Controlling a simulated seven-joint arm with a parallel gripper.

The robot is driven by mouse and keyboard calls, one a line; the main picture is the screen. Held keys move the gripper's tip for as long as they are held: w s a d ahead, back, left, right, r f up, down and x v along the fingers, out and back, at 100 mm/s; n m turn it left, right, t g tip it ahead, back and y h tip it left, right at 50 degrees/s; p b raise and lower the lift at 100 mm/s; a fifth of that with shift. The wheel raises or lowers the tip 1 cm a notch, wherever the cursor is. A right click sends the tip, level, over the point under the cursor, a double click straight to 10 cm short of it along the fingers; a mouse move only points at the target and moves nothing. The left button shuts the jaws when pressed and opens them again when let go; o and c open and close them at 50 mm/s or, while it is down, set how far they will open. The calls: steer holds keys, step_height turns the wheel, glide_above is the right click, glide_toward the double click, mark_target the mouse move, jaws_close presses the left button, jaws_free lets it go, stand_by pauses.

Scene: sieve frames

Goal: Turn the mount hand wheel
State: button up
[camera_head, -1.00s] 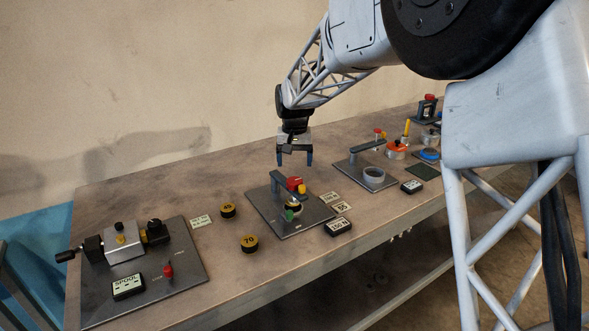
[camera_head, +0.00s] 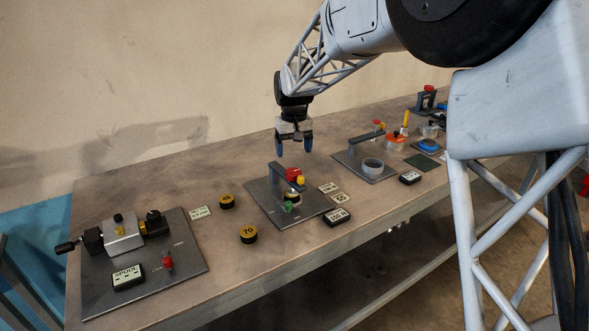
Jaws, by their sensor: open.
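The middle grey plate (camera_head: 268,216) carries a mount with a dark upright arm, a red block (camera_head: 293,174), a yellow knob (camera_head: 301,181) and a small green part (camera_head: 290,207) low at the front. Which of these is the hand wheel is too small to tell. My gripper (camera_head: 294,149) hangs pointing down above and behind this mount. Its two blue fingers are apart, with nothing between them. It does not appear to touch the mount.
Left stands the spool fixture plate (camera_head: 190,262) with a red lever. Black and yellow pucks, one marked 70 (camera_head: 248,234), lie between. A small display (camera_head: 337,216) sits right of the mount. Farther right is another plate with a grey ring (camera_head: 373,165).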

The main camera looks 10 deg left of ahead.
mark_target(294, 172)
steer(key=n, duration=0.7)
steer(key=shift+s+d, duration=0.1)
steer(key=shift+d, duration=0.05)
steer(key=shift+f, duration=0.15)
steer(key=shift+f, duration=3.8)
steer(key=c, duration=0.9)
